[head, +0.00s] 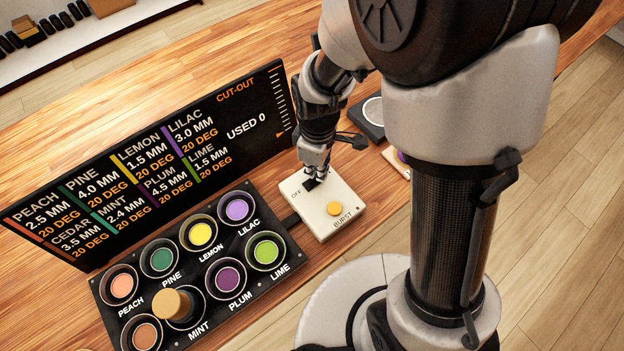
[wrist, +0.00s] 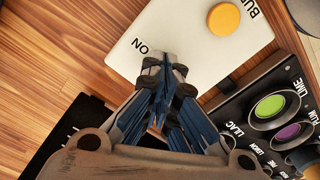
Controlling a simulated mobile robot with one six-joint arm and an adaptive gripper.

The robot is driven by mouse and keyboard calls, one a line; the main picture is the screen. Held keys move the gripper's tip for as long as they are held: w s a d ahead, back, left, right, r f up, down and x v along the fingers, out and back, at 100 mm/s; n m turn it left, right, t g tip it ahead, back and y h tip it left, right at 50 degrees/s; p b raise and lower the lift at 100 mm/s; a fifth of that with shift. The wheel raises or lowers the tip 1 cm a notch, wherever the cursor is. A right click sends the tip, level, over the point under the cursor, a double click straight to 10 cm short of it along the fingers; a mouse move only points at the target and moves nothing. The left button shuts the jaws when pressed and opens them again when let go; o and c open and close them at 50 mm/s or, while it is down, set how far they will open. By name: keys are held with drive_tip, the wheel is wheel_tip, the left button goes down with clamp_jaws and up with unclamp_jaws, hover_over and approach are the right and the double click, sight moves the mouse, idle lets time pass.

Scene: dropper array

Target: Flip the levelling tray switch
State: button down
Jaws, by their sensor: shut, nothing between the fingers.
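A cream control box (head: 340,212) stands on the wooden bench, right of the cup panel. It has an orange BURST button (head: 334,208) and an OFF label by its left corner. In the wrist view the box (wrist: 190,40) shows the orange button (wrist: 223,18) and an ON label near my fingertips. My gripper (head: 313,180) is shut and empty, pointing down at the label end of the box. In the wrist view my gripper (wrist: 165,65) covers the spot between the labels, so the switch and its position are mostly hidden. I cannot tell whether the fingertips touch it.
A black panel (head: 290,258) holds several coloured cups, with a wooden-topped cylinder (head: 172,303) among them. A dark sign board (head: 150,165) stands behind. A dark square unit with a pale disc (head: 372,110) lies beyond the box. Bare bench (head: 235,60) is clear at the back.

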drive_tip(key=shift+f+b, duration=0.6)
drive_tip(key=shift+f, duration=0.25)
idle(0.3)
wheel_tip(320, 180, up, 7)
drive_tip(key=p, duration=0.6)
drive_tip(key=shift+r, duration=0.1)
idle(0.5)
